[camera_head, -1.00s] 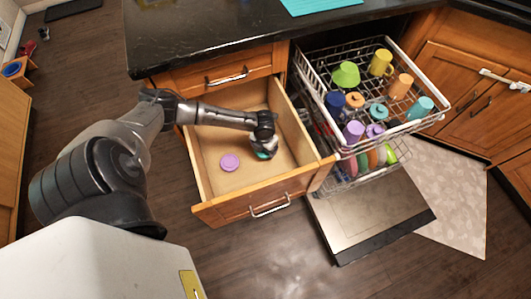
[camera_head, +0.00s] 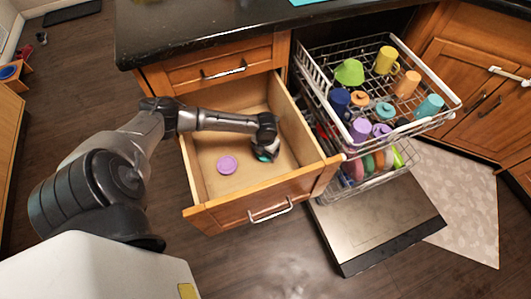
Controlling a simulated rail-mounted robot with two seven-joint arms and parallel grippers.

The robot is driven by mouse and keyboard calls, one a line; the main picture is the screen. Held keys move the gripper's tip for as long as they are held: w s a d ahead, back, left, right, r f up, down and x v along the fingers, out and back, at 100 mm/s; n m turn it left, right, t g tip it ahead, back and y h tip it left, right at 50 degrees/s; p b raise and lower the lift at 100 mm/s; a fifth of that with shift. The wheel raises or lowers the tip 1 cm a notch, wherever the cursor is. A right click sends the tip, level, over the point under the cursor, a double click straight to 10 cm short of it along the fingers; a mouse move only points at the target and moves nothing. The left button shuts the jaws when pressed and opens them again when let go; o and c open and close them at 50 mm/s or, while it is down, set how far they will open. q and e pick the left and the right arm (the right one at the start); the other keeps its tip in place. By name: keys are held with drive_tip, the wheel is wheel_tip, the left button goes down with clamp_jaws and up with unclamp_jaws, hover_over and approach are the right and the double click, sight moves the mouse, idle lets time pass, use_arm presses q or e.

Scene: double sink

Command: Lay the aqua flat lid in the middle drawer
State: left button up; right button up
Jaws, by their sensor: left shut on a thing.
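The middle drawer (camera_head: 200,190) is pulled open below a closed top drawer. My left gripper (camera_head: 264,155) reaches down into it, near the drawer's right side. It is shut on the aqua flat lid (camera_head: 264,159), of which only a small edge shows beneath the fingers. The lid is low in the drawer; I cannot tell whether it touches the floor. A purple lid (camera_head: 227,165) lies flat on the drawer floor to the left of the gripper. My right gripper is not in view.
An open dishwasher with its racks (camera_head: 375,110) pulled out stands right of the drawer, holding several colourful cups and lids. Its lowered door (camera_head: 375,225) covers the floor in front. The closed top drawer (camera_head: 222,70) and dark counter (camera_head: 210,30) are above. The drawer's back has free room.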

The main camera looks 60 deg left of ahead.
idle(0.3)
use_arm(q)
drive_tip(key=shift+f, duration=0.15)
drive_tip(key=o, duration=0.8)
